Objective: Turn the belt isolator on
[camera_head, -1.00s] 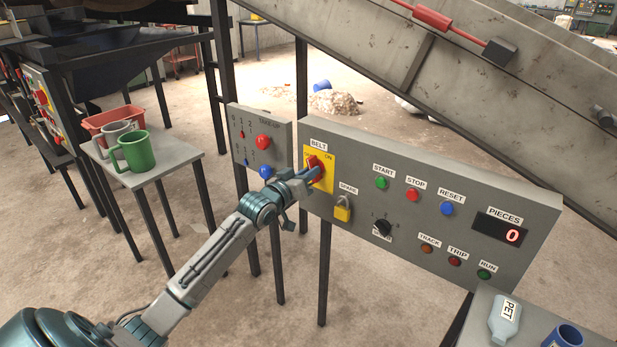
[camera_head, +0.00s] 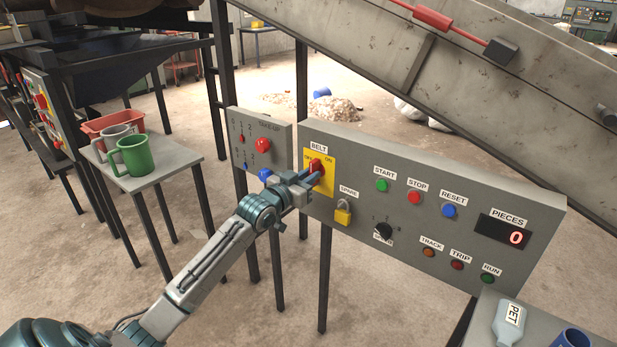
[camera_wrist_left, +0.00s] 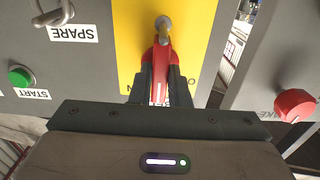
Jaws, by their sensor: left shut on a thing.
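The belt isolator is a red rotary handle (camera_head: 316,164) on a yellow plate (camera_head: 328,184) under the BELT label, at the left end of the grey panel. My left gripper (camera_head: 312,174) is at the handle and partly covers it. In the left wrist view the red handle (camera_wrist_left: 160,78) is between the two dark fingers of the gripper (camera_wrist_left: 161,90), which are shut on it. A metal shackle or pin (camera_wrist_left: 163,28) shows beyond the handle there. The plate's ON label shows right of the handle in the head view; the other label is partly hidden. My right gripper is not in view.
The smaller TAKE-UP panel (camera_head: 278,137) stands just left. A small table (camera_head: 178,160) with mugs is at the left; a bottle (camera_head: 509,322) is at the lower right.

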